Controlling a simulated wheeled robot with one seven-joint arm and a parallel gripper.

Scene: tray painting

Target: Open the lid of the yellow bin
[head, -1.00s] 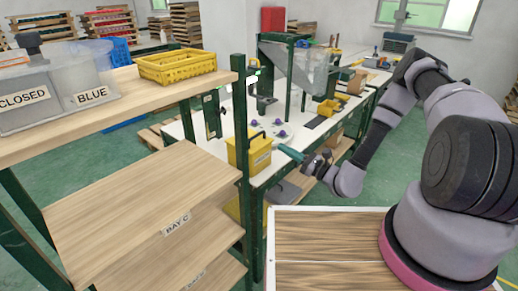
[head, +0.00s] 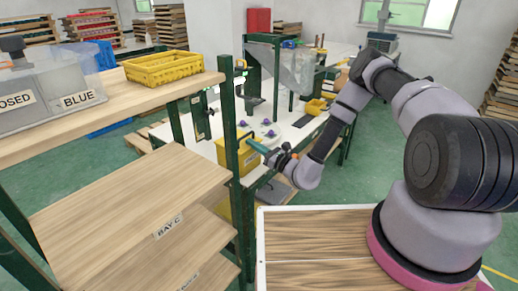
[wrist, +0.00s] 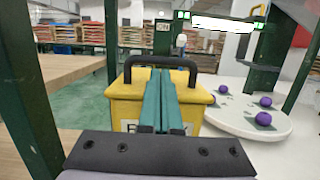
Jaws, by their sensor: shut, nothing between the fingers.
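The yellow bin (head: 222,152) stands on the white worktable, partly hidden behind a dark green shelf post in the head view. In the wrist view the yellow bin (wrist: 192,109) is straight ahead, with a black handle (wrist: 187,68) arched over its lid. The lid looks closed. My gripper (head: 253,144) is at the bin's right side in the head view. In the wrist view my gripper's teal fingers (wrist: 161,75) are together and empty, pointing at the bin and overlapping the handle in the picture. I cannot tell whether they touch it. A label on the bin's front is mostly hidden by the fingers.
A dark green post (wrist: 30,100) stands close on the left in the wrist view. A white round plate (wrist: 245,122) with purple pieces lies right of the bin. Wooden shelves (head: 130,200) fill the left of the head view. A yellow crate (head: 172,68) sits on top.

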